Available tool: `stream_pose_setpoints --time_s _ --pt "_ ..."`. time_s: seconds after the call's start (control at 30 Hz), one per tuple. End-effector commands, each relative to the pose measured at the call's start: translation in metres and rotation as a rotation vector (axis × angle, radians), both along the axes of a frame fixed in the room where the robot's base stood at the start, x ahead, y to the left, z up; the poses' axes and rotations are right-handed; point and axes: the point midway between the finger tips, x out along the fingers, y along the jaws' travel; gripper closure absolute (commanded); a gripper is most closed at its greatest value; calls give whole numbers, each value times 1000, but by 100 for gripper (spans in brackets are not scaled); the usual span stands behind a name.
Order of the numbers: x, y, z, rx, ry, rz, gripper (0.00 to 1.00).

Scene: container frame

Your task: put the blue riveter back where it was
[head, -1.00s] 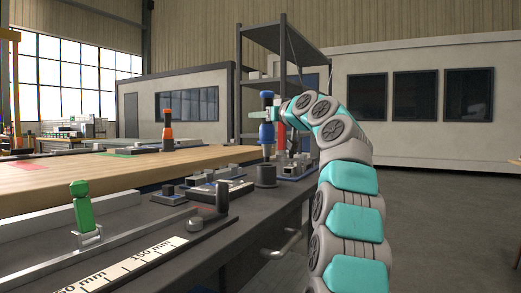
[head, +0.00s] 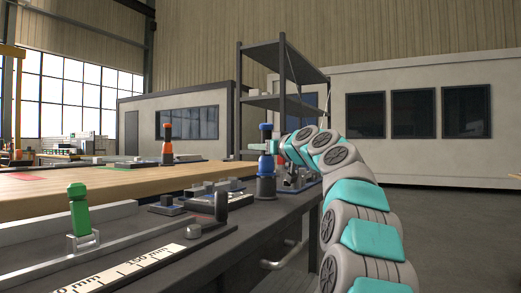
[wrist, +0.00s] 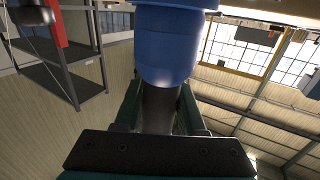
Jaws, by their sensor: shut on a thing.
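The blue riveter (head: 266,164) stands upright above the dark round holder (head: 266,189) on the near bench. Its lower end meets or enters the holder's top; I cannot tell how deep it sits. My gripper (head: 274,147) is shut on the riveter's upper part, reaching in from the right. In the wrist view the riveter's blue body (wrist: 170,45) fills the top centre, with its dark section between my gripper's fingers (wrist: 160,105).
A green-handled clamp (head: 79,210) and a ruler strip (head: 125,270) lie at the front left. An orange tool (head: 167,142) stands on the wooden tabletop (head: 110,178). Small metal fixtures (head: 215,193) sit left of the holder. A grey shelf (head: 283,80) stands behind.

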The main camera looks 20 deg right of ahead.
Motion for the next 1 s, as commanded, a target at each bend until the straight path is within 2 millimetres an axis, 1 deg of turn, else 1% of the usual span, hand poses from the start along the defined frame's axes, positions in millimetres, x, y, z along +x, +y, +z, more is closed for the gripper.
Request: stream_pose_setpoints --time_s 0.13,0.57,0.6,0.83,0.87,1.0 --pt "0 0 1 -1 -2 0 100" --pt "0 0 -9 -1 -2 -1 100" --pt "0 0 -9 -1 -1 -1 59" --pt "0 0 -9 0 0 -1 33" --pt "0 0 -9 0 0 -1 31" --pt "0 0 -9 0 0 0 31"
